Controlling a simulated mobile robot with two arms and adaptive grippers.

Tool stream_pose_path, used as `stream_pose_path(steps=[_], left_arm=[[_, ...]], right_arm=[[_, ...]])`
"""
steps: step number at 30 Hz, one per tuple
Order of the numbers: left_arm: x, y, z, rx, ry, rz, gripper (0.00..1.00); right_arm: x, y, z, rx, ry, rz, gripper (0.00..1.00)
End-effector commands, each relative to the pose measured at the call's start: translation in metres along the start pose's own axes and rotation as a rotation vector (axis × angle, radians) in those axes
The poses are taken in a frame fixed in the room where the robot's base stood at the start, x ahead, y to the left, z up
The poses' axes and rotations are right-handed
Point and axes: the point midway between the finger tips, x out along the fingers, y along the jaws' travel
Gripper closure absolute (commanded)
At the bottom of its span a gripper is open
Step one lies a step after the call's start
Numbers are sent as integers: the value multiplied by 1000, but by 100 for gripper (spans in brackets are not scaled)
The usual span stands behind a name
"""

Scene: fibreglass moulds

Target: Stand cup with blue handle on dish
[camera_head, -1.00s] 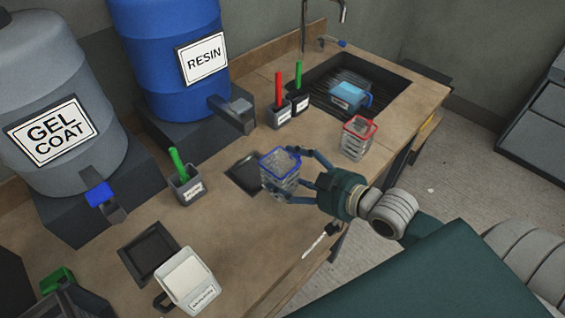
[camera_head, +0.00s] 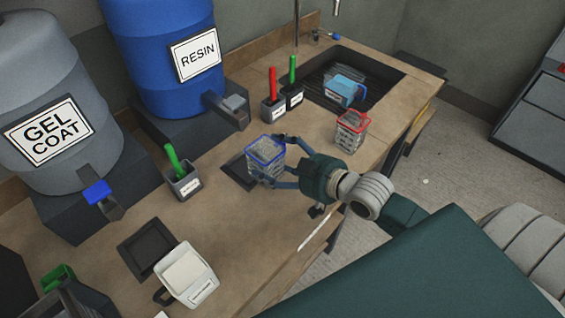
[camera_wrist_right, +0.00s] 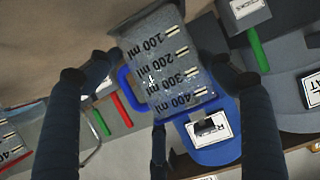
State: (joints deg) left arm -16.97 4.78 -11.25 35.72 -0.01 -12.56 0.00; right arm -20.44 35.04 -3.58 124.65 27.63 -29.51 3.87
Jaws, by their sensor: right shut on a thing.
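The clear measuring cup (camera_head: 265,157) has a blue rim in the head view. In the right wrist view, the cup (camera_wrist_right: 165,65) shows ml marks and a blue handle (camera_wrist_right: 127,80). My right gripper (camera_head: 272,160) has its fingers around the cup's sides and is shut on it. The cup is roughly upright at a dark square dish (camera_head: 236,173) on the bench and hides part of it. I cannot tell whether its base touches the dish. My left gripper is not in view.
A cup with a red rim (camera_head: 351,131) stands to the right. Two holders with red (camera_head: 273,84) and green handles stand behind. A green-handled pot (camera_head: 184,180), another dark dish (camera_head: 147,246) and a white container (camera_head: 187,276) are at left. A light-blue item (camera_head: 342,90) lies in the sink.

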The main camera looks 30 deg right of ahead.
Motion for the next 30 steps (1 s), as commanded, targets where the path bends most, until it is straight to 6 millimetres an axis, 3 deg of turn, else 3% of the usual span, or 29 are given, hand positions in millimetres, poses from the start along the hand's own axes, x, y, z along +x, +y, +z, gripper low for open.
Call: stream_pose_path(steps=[30], left_arm=[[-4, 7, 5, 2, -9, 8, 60]], right_arm=[[68, 0, -25, -1, 2, 0, 47]])
